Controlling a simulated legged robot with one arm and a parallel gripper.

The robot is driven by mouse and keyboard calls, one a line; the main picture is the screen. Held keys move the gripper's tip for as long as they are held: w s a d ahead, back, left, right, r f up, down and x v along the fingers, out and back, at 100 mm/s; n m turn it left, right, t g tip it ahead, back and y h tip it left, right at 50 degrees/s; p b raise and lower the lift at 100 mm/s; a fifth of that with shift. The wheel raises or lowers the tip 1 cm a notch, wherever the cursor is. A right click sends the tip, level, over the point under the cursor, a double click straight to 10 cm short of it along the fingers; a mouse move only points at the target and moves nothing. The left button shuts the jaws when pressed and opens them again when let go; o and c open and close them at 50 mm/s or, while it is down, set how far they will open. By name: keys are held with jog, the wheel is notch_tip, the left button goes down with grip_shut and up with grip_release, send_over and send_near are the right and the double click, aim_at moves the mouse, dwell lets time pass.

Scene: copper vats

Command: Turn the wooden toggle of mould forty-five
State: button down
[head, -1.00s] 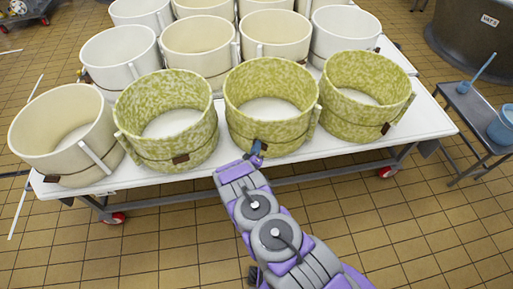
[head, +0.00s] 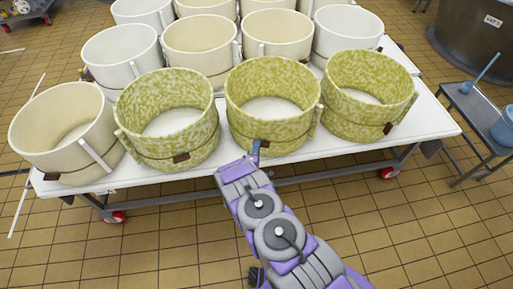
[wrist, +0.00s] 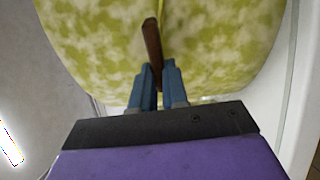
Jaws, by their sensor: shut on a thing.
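The green mottled mould (head: 272,108) is the middle one of three in the front row on the table; no number is readable on it. My gripper (head: 255,148) is at the lower front of its wall. In the wrist view, the brown wooden toggle (wrist: 151,40) on the mould's wall points away from my gripper, roughly along its fingers. The blue fingers of my gripper (wrist: 155,72) are shut on the toggle's near end. In the head view, the toggle is mostly hidden by the fingers.
Green moulds stand at the left (head: 165,120) and right (head: 366,92). A cream mould (head: 66,133) stands at the far left, with several pale moulds behind. The white table's (head: 440,125) front edge is below my gripper. A side table (head: 468,108) with a blue bucket (head: 505,125) is at right.

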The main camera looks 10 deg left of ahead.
jog(key=shift+a+f, duration=0.1)
jog(key=shift+f, duration=0.05)
jog(key=c, duration=1.1)
grip_release()
jog(key=shift+a, duration=0.1)
jog(key=shift+c, duration=0.2)
jog(key=s+a+p, duration=0.1)
jog(key=s+p, duration=0.2)
jog(key=s, duration=1.4)
jog(key=shift+s+a, duration=0.15)
jog(key=shift+a, duration=0.2)
